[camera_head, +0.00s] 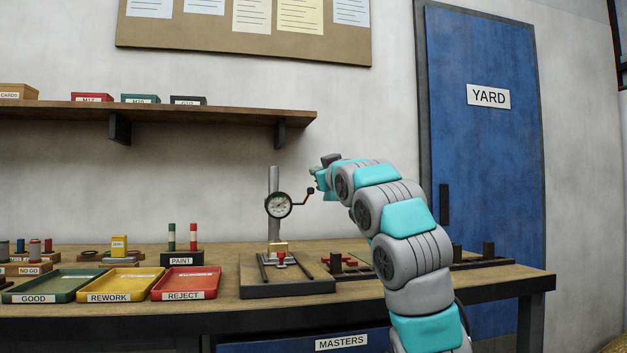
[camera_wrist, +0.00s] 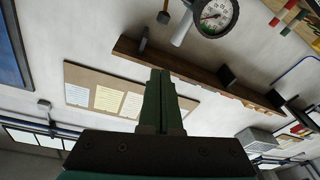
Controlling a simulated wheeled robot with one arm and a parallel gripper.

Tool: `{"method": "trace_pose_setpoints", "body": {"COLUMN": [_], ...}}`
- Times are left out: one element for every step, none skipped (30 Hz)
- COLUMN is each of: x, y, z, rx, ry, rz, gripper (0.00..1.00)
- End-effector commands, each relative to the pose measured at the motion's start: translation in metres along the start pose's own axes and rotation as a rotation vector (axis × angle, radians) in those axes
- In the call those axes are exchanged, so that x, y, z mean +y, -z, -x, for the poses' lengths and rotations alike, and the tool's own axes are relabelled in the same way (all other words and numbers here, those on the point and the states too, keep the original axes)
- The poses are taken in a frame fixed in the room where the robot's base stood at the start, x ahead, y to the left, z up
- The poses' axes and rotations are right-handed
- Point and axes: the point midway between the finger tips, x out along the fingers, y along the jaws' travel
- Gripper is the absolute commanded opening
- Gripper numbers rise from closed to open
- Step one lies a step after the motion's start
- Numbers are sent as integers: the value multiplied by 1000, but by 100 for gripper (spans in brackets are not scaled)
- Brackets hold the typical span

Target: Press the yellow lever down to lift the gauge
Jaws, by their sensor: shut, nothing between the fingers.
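The round dial gauge (camera_head: 278,205) is mounted on a grey post (camera_head: 273,182) above a dark base (camera_head: 287,289). A thin brownish lever (camera_head: 300,202) with a black knob (camera_head: 310,191) slants up to the gauge's right; I see no clear yellow on it. My gripper (camera_head: 316,172) is just above and right of the knob; contact cannot be told. In the wrist view, its green fingers (camera_wrist: 160,75) are together and empty. The gauge (camera_wrist: 214,15) shows at the top there, with the lever's knob (camera_wrist: 163,17) left of it. A brass-coloured piece (camera_head: 278,247) sits below the gauge.
Green (camera_head: 52,285), yellow (camera_head: 114,284) and red (camera_head: 186,282) trays stand left of the base. A rack with a red part (camera_head: 338,260) lies to its right. A wooden shelf (camera_head: 170,116) runs along the wall at upper left.

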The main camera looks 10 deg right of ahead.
Motion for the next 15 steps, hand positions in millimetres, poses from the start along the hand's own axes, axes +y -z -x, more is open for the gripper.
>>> {"method": "trace_pose_setpoints", "body": {"x": [0, 0, 0, 0, 0, 0, 0, 0, 0, 0, 0, 0, 0, 0, 0], "y": [0, 1, 0, 0, 0, -1, -1, 0, 0, -1, 0, 0, 1, 1, 0], "z": [-3, -5, -9, -12, -15, -19, -22, -26, -30, -33, -36, -39, -42, -45, -49], "rx": [-1, -1, -3, -4, -5, -6, -5, -5, -5, -6, -6, -5, -4, -4, -4], "ry": [0, 0, 0, 1, 1, 1, 1, 1, 1, 1, 1, 1, 1, 0, -1], "rz": [0, 0, 0, -1, -1, -1, -1, -1, -2, -2, -1, 0, 0, 0, 0], "gripper": [0, 0, 0, 0, 0, 0, 0, 0, 0, 0, 0, 0, 0, 0, 0]}}
